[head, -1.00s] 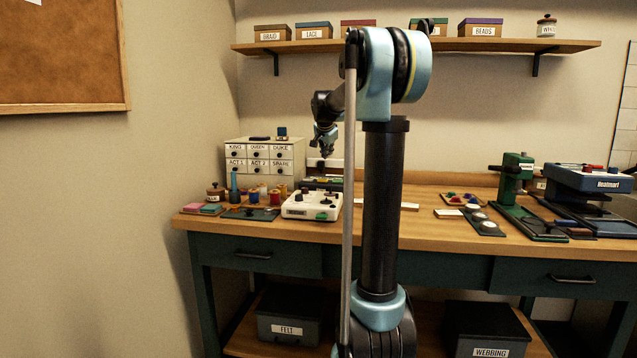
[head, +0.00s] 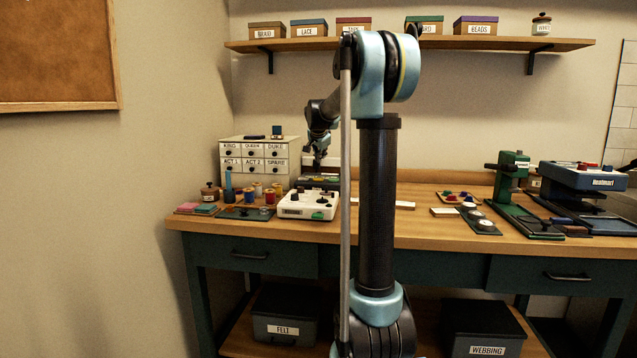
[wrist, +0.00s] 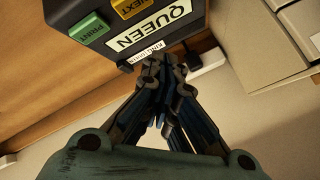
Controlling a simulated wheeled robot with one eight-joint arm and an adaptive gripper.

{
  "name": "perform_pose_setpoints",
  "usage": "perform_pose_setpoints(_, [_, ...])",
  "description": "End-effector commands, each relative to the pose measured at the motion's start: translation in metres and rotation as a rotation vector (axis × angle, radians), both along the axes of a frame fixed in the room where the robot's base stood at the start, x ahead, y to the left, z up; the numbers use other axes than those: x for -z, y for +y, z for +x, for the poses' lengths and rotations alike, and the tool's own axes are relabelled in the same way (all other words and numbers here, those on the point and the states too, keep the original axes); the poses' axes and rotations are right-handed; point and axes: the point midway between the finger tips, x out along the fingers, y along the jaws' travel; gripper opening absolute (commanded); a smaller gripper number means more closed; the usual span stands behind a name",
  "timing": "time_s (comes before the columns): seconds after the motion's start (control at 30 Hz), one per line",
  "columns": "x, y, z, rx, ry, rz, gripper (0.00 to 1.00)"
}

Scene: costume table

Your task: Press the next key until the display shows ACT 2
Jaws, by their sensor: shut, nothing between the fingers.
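A dark label device fills the upper left of the wrist view. Its white display (wrist: 150,27) reads QUEEN. A yellow key marked NEXT (wrist: 131,6) is partly cut off by the top edge, and a green key marked PRINT (wrist: 88,29) sits to its left. A small white label, too small to read surely, is below the display. My gripper (wrist: 165,62) is shut and empty, its tips just below the display's lower edge in that picture; I cannot tell if they touch. In the head view my gripper (head: 319,160) hangs above a dark device (head: 318,181).
A white box with knobs (head: 308,205) stands in front of the dark device. A labelled drawer cabinet (head: 256,180) and thread spools are to the left. A green press (head: 508,190) and a blue machine (head: 583,178) stand at the right.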

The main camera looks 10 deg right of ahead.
Motion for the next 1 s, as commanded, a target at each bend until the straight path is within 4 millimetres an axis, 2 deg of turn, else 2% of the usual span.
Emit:
perform_pose_setpoints(0.3, [0.037,0.0,0.0,0.0,0.0,0.0,0.0])
perform_pose_setpoints(0.5, [0.05,0.0,0.0,0.0,0.0,0.0,0.0])
perform_pose_setpoints(1.0, [0.054,-0.001,0.0,0.0,0.0,0.0,0.0])
